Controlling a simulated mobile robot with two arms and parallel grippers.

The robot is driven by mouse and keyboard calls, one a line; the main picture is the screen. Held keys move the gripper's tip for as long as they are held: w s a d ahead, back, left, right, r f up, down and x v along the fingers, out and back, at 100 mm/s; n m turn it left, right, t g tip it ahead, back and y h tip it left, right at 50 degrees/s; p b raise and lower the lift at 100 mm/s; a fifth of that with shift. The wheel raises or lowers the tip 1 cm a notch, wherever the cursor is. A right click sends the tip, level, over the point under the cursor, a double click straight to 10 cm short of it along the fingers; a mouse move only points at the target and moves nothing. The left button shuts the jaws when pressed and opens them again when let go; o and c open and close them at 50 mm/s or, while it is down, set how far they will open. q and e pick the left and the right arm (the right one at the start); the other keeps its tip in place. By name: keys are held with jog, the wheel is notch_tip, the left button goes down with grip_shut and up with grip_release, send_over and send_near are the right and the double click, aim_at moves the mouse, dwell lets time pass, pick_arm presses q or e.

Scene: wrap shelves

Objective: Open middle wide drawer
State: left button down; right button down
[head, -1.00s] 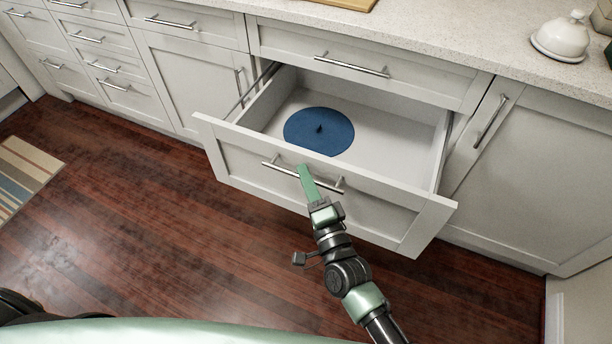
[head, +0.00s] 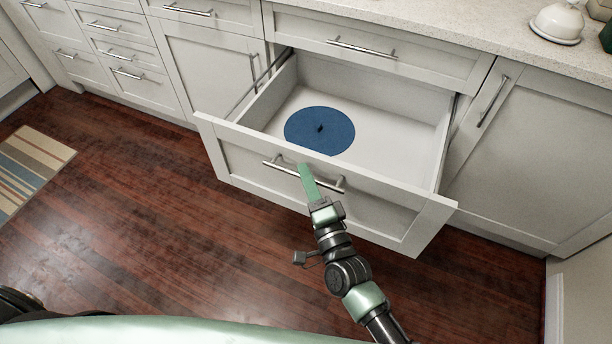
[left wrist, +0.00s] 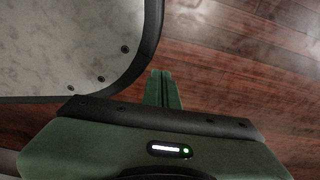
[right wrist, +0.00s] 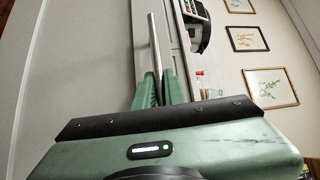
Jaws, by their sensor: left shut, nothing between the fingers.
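The middle wide drawer (head: 400,228) is pulled far out, its white interior in view in the head view.
A blue disc (head: 320,131) with a dark knob lies inside the drawer. A shut drawer (head: 420,65) sits above it and a cabinet door (head: 540,160) to the right. The wooden floor (head: 150,230) is clear, with a striped rug (head: 32,165) at left.

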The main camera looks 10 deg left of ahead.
jog(key=c, duration=1.5)
grip_release()
jog(key=shift+f, duration=0.1)
pick_arm(q)
jog(key=shift+s, duration=0.1)
jog(key=shift+s, duration=0.1)
jog(key=shift+s+a+f, duration=0.2)
jog(key=shift+s+a, duration=0.15)
pick_arm(e)
jog(key=v, duration=0.7)
jog(key=shift+s+d, duration=0.25)
jog(key=shift+s, duration=0.05)
pick_arm(q)
jog(key=shift+w, duration=0.1)
